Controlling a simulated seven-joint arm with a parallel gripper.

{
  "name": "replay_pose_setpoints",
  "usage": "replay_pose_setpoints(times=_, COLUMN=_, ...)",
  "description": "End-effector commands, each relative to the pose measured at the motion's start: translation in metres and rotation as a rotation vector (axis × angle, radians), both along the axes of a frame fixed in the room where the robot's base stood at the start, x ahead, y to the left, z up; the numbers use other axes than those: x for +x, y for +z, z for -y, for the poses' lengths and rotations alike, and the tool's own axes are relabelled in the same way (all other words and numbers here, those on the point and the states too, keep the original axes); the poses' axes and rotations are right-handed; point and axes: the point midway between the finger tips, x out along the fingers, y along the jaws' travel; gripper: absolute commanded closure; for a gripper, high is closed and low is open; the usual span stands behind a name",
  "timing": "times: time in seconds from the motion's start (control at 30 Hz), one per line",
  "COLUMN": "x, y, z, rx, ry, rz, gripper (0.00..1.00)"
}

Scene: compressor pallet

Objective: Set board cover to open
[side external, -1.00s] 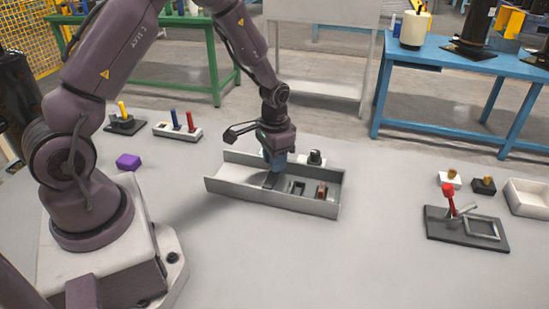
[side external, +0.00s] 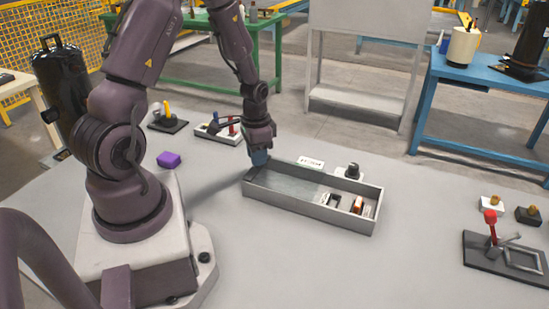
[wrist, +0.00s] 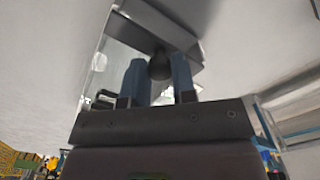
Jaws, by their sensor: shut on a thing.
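The board cover (side external: 288,182) appears as a clear, flat panel over the left part of a long grey tray-like housing (side external: 310,216). The right part of the housing looks uncovered, with several small parts in it. My gripper (side external: 259,159) is at the housing's left end, pointing down. In the wrist view my gripper (wrist: 160,78) has its two blue fingers around a dark round knob (wrist: 159,65), which seems to belong to the cover. The knob is hidden in the side view. The clear panel (wrist: 112,62) also shows in the wrist view, left of the fingers.
A small white block with a black knob (side external: 351,172) and a white label plate (side external: 311,162) stand behind the housing. A purple block (side external: 169,159) lies to the left. A red-handled lever fixture (side external: 491,228) stands at the right. The table in front is clear.

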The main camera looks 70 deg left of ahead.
Motion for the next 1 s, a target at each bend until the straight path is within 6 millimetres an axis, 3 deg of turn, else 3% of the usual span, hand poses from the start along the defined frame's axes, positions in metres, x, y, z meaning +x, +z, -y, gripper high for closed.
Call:
replay_pose_setpoints(times=0.43, x=-0.008, y=0.001, z=-0.008, rx=0.002, ry=0.004, rz=-0.004, gripper=1.0)
replay_pose_setpoints(times=0.47, x=-0.008, y=0.001, z=-0.008, rx=0.002, ry=0.004, rz=-0.005, gripper=0.73)
replay_pose_setpoints(times=0.57, x=-0.008, y=0.001, z=-0.008, rx=0.002, ry=0.003, rz=-0.004, gripper=0.5)
replay_pose_setpoints(times=0.87, x=-0.006, y=0.001, z=-0.006, rx=0.001, ry=0.0, rz=-0.001, gripper=0.49)
replay_pose_setpoints(times=1.0, x=-0.005, y=0.014, z=-0.006, rx=0.003, ry=0.001, rz=0.003, gripper=0.49)
